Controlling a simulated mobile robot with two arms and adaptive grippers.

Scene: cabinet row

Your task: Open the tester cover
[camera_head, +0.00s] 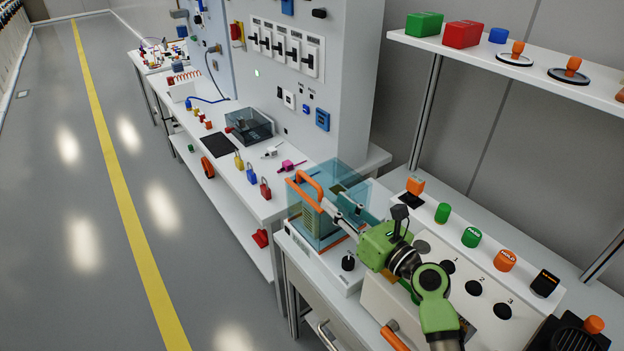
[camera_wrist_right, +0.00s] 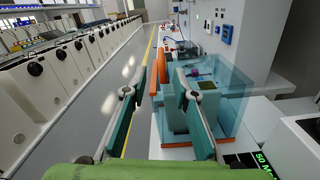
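The tester (camera_head: 312,253) stands on the bench in the middle of the head view, with a clear teal cover (camera_head: 297,205) that looks down over its base. An orange handle (camera_head: 303,183) sits on the cover's left side. My right gripper (camera_head: 341,208), on a green wrist, is at the cover's near side, its fingers close to the handle. In the right wrist view its two fingers (camera_wrist_right: 156,90) are spread apart. The orange handle (camera_wrist_right: 162,66) appears between and beyond the fingertips; contact cannot be told. The cover (camera_wrist_right: 232,88) is to the right there. My left gripper is not in view.
A sloped panel with numbered holes (camera_head: 474,287) and several coloured caps stands right of the tester. Padlocks (camera_head: 251,176) lie on the white bench beyond it. A tall cabinet (camera_head: 345,80) rises behind. The floor aisle (camera_head: 75,200) at left is clear.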

